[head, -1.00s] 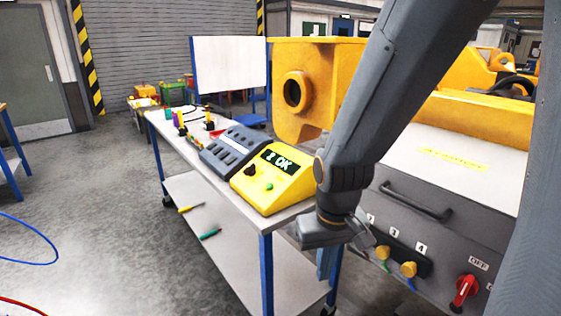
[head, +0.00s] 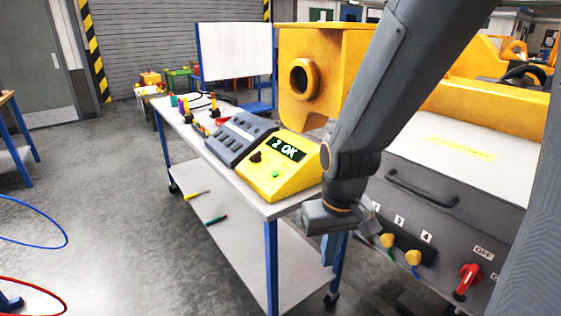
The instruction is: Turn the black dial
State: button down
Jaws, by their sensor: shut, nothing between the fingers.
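The black dial (head: 255,157) is a small dark knob on the sloped face of a yellow box (head: 292,182). The box stands at the near end of the workbench top (head: 292,206). Its display reads "2 OK", and a green button (head: 275,174) sits below the display. My gripper (head: 330,218) is just right of the box, beside the bench's near corner, apart from the dial and empty. It is shut, though its fingertips are hard to make out. The dial is fully in view, but too small to read its pointer.
A dark grey device (head: 240,138) stands behind the yellow box. At right, a grey cabinet has numbered yellow knobs (head: 413,257) and a red switch (head: 467,281). A large yellow casting (head: 320,65) rises behind. Floor left of the bench is clear, with hoses farther left.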

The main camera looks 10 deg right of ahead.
aim_at(257, 158)
jog(key=u, duration=0.25)
jog(key=i, duration=0.75)
jog(key=u, duration=0.5)
